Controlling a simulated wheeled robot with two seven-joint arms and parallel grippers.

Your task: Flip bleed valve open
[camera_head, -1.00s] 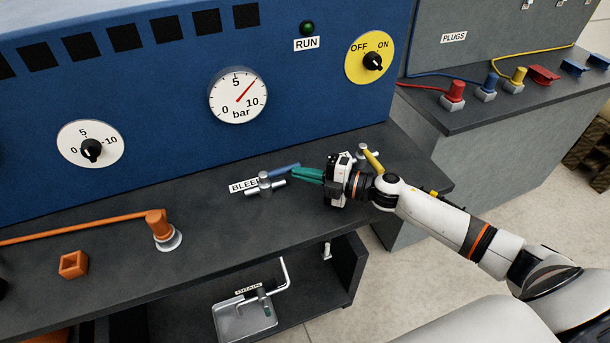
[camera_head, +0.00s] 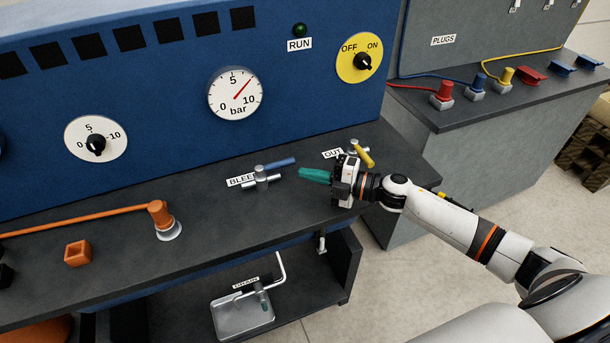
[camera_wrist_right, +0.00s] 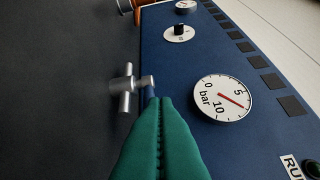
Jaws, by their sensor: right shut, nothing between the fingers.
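The bleed valve (camera_head: 262,178) is a silver fitting with a blue lever (camera_head: 279,164), on the dark bench beside its BLEED label (camera_head: 241,180). The lever points right and slightly toward the back panel in the head view. My right gripper (camera_head: 302,173) has green fingers, shut and empty, just right of the lever's free end; a small gap shows in the head view. In the right wrist view the valve (camera_wrist_right: 125,88) lies ahead of the shut fingers (camera_wrist_right: 160,102), which hide most of the blue lever. My left gripper is not in view.
A yellow-handled valve (camera_head: 365,156) with an OUT label stands close behind my right gripper. The pressure gauge (camera_head: 235,93) on the blue panel points to the upper right. An orange lever (camera_head: 158,212) and an orange block (camera_head: 77,253) lie at left. A drain tray (camera_head: 228,317) sits below.

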